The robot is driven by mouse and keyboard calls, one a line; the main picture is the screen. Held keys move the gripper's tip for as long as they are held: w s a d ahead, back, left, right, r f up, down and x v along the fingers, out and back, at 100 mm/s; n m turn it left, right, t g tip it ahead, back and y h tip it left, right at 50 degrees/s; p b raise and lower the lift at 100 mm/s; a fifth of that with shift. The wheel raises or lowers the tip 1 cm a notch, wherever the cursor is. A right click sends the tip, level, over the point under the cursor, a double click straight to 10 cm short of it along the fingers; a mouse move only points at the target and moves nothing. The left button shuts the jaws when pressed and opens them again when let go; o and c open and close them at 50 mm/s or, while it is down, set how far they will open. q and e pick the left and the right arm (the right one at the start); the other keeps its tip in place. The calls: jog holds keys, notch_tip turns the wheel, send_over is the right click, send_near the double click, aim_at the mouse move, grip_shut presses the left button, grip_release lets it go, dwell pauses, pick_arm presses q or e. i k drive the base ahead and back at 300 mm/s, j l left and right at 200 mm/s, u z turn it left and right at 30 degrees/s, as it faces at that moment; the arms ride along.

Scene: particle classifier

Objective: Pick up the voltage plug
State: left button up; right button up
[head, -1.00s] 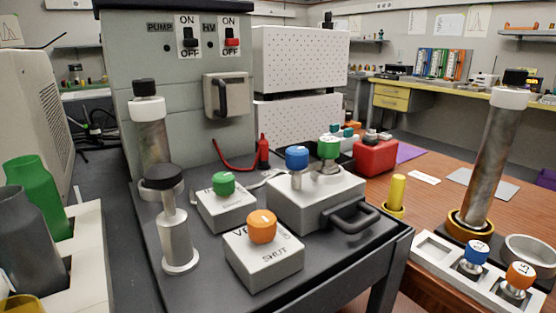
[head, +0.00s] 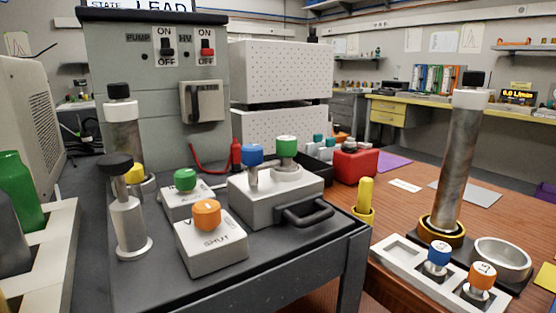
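A small red plug (head: 236,154) stands upright on the dark bench top, near the foot of the grey cabinet. A red cable (head: 205,169) curves from its base to the left, along the cabinet front. It is the only plug-like piece with a cable that I see, but no label on it is readable. The grey cabinet (head: 160,90) carries a PUMP switch (head: 167,46) and an HV switch (head: 206,47). Neither of my grippers shows in the head view.
In front of the plug stand a grey box with blue and green knobs (head: 272,205), a box with an orange knob (head: 212,247) and one with a green knob (head: 186,203). A metal post with a black cap (head: 130,230) stands left. A red block (head: 355,166) lies right.

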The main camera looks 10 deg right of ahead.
aim_at(236, 155)
jog(key=k+l+z, duration=0.2)
jog(key=l, duration=0.15)
jog(key=k+l+z, duration=0.2)
jog(key=l+z, duration=0.2)
jog(key=l, duration=0.3)
jog(key=k+l+z, duration=0.2)
jog(key=l, duration=0.15)
jog(key=i, duration=0.1)
